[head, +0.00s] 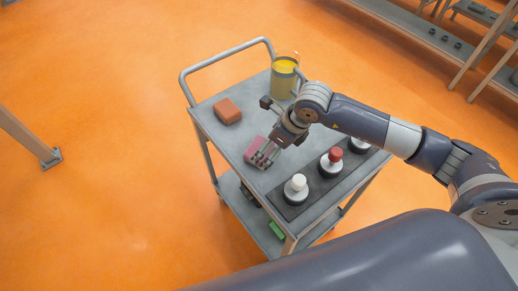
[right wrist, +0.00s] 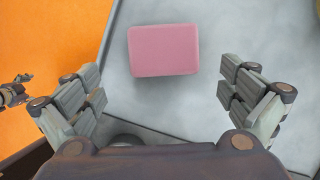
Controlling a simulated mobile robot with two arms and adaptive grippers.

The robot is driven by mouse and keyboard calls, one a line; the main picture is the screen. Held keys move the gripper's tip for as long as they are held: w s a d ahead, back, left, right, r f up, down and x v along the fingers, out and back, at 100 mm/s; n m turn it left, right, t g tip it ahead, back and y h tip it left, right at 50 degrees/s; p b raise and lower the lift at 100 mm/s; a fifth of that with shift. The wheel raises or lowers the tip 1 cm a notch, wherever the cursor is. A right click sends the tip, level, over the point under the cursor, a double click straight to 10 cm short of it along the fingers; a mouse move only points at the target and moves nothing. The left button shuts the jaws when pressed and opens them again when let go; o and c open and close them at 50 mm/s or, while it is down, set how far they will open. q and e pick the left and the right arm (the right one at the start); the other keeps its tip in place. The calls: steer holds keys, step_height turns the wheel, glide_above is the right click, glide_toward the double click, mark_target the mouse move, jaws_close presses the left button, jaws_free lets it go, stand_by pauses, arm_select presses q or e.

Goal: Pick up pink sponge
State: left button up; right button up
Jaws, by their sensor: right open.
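The pink sponge (head: 255,147) lies on the grey top of the cart. In the right wrist view the sponge (right wrist: 163,50) is fully visible, a rounded block beyond the fingertips and between their lines. My right gripper (head: 266,154) is above the cart top and partly covers the sponge in the head view. In the right wrist view my right gripper (right wrist: 161,88) is open, with its fingers wide apart and nothing between the pads. I do not see my left gripper in the head view.
A red-orange block (head: 228,111) lies left of the sponge. A clear container with yellow contents (head: 284,78) stands at the back. White-topped (head: 297,186) and red-topped (head: 332,159) items stand on a dark strip at the right. The cart's handle (head: 224,57) rises at the far end.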

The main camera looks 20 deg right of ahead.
steer(key=shift+w+a+f, duration=0.1)
steer(key=shift+w+f, duration=0.1)
steer(key=shift+f, duration=0.15)
steer(key=p+x, duration=0.1)
steer(key=x, duration=0.2)
steer(key=shift+w+p, duration=0.15)
steer(key=shift+p, duration=0.15)
steer(key=shift+w+a+f, duration=0.1)
steer(key=shift+w+f, duration=0.1)
steer(key=shift+f, duration=0.35)
steer(key=shift+c, duration=0.9)
arm_select(q)
steer(key=shift+w+d+r, duration=0.1)
steer(key=shift+w+r, duration=0.8)
steer(key=shift+r, duration=0.05)
arm_select(e)
steer(key=c, duration=0.8)
steer(key=shift+c, duration=0.3)
